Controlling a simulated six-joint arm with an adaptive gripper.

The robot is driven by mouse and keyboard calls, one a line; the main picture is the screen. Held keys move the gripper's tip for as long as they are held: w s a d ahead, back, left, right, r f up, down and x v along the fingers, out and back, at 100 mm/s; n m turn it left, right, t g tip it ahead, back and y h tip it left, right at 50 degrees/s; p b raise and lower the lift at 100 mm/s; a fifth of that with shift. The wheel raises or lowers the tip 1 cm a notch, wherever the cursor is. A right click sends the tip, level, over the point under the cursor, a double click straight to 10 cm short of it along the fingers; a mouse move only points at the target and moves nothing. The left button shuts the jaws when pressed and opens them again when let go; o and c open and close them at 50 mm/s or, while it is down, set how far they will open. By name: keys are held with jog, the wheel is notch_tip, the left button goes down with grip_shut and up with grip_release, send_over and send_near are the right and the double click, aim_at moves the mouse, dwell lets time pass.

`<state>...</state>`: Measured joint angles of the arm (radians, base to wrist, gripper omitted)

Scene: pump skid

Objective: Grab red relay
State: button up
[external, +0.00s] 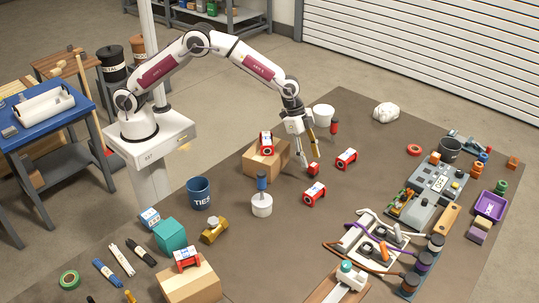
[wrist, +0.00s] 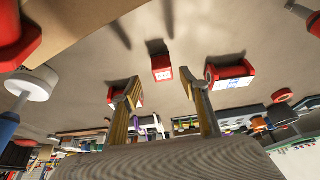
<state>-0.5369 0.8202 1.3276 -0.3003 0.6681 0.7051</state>
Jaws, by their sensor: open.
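A small red block, which looks like the red relay (external: 313,169), stands on the brown table just below and beside my fingertips. In the wrist view the relay (wrist: 161,67) is beyond the fingertips, near the middle of the gap between them, with a pale label on its face. My gripper (external: 308,157) is open and empty, pointing down above the table. Its two fingers also show in the wrist view (wrist: 161,93), apart from each other and not visibly touching the relay.
Red-and-white units lie close by at right (external: 346,158) and in front (external: 314,193). Another (external: 266,143) sits on a cardboard box (external: 258,167) to the left. A white round base with blue handle (external: 262,204) stands front left.

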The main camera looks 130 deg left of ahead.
aim_at(312, 164)
jog(key=shift+w+f, duration=0.1)
jog(key=shift+f, duration=0.2)
jog(key=shift+a+x, duration=0.1)
jog(key=shift+x, duration=0.6)
jog(key=shift+a+x, duration=0.15)
jog(key=shift+x, duration=1.65)
jog(key=c, duration=1.2)
